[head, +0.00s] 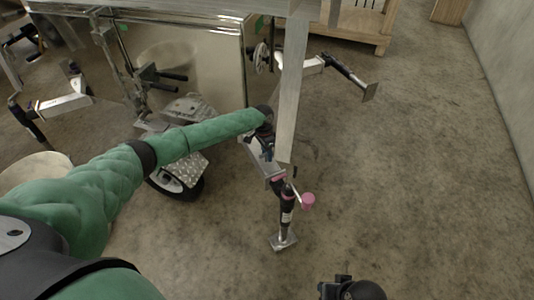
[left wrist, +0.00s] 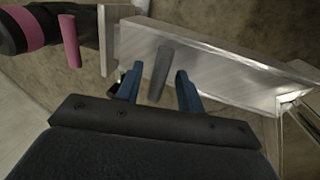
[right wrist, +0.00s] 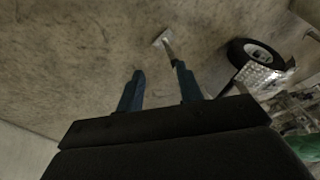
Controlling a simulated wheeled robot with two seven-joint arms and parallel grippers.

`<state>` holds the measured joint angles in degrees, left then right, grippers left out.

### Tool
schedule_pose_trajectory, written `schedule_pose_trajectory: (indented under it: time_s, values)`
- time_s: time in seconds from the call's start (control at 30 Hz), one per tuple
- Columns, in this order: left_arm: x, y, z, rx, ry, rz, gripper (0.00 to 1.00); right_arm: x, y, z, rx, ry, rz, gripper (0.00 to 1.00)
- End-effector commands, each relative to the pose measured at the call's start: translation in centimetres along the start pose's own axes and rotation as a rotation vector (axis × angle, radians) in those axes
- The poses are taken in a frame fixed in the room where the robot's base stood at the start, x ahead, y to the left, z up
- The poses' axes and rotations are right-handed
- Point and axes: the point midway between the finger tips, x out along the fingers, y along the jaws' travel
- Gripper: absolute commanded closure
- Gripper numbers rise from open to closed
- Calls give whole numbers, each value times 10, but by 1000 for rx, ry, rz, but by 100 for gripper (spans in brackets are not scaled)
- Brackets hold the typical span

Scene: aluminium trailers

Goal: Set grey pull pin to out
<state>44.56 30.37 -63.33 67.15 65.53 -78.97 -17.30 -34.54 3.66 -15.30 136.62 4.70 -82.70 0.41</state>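The grey pull pin (left wrist: 160,72) shows in the left wrist view as a grey rod standing out from the silver bracket arm (left wrist: 205,70). My left gripper (left wrist: 158,85) is open, with one blue finger on each side of the pin and visible gaps to both. In the head view my left gripper (head: 262,135) is at the silver bracket above the trailer's jack, and the pin is hidden there. My right gripper (right wrist: 158,88) is open and empty, pointing at bare floor. It shows in the head view (head: 345,285) at the bottom edge.
A jack leg (head: 287,222) with a pink knob (head: 308,201) stands below the bracket. A metal post (head: 291,95) rises beside my left gripper. A tyre (head: 180,184) sits under my left arm. The floor (head: 420,170) to the right is clear.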

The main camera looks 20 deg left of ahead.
Motion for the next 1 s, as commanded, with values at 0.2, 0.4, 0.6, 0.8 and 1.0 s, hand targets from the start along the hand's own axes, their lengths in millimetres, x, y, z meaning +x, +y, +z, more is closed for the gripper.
schedule_pose_trajectory:
  time_s: [0.2, 0.4, 0.6, 0.8, 1.0]
  values:
    - [5, 0, 0, 1, 1, 0, 62, 0, 2, -1, 2, -3, 4, 64]
    - [5, 0, 0, 1, 1, 0, 74, 0, 2, -2, 2, -1, 4, 64]
    - [4, 0, 0, 1, 1, 0, 100, 1, 0, 2, 1, -6, 0, 64]
    - [-3, 2, 0, 1, 1, 0, 100, -4, -2, 5, 2, -19, 2, 64]
    - [-27, 6, -1, 1, 1, 0, 100, -40, 16, 3, 22, -74, 50, 64]
